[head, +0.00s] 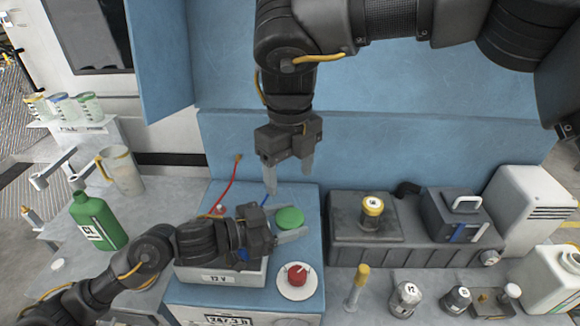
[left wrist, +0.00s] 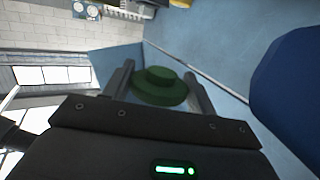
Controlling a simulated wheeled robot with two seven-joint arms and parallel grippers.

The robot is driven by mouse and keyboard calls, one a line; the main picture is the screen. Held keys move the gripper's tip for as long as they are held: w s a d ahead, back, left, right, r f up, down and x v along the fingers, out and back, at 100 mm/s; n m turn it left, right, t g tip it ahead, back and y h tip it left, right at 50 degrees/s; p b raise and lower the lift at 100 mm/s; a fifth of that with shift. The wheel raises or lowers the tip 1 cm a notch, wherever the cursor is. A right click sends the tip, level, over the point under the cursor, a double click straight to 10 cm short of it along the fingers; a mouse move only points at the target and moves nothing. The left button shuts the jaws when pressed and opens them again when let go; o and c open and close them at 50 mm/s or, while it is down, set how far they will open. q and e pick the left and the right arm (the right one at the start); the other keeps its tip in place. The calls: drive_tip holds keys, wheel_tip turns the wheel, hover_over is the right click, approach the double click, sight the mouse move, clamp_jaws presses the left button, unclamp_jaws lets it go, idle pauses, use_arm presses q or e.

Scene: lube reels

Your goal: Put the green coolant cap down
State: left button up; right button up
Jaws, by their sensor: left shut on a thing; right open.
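The green coolant cap (head: 289,217) is a flat round cap above the blue surface of the bench unit. My left gripper (head: 285,229) comes in from the left and is shut on it. In the left wrist view the cap (left wrist: 160,86) sits between the two fingers of my left gripper (left wrist: 158,85). I cannot tell whether the cap touches any surface below. My right gripper (head: 289,180) hangs above and behind the cap, open and empty, fingers pointing down.
A green bottle (head: 98,220) and a clear jug (head: 120,170) stand at the left. A grey box marked 12 V (head: 220,275) lies under my left arm. A red knob (head: 297,274) is in front of the cap. A dark tray (head: 345,240) is to the right.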

sight(290, 216)
wheel_tip(290, 216, down, 11)
drive_tip(key=shift+f, duration=0.1)
idle(0.3)
drive_tip(key=shift+c, duration=0.3)
drive_tip(key=c, duration=0.7)
use_arm(q)
drive_tip(key=o, duration=1.1)
use_arm(e)
drive_tip(key=shift+c, duration=0.7)
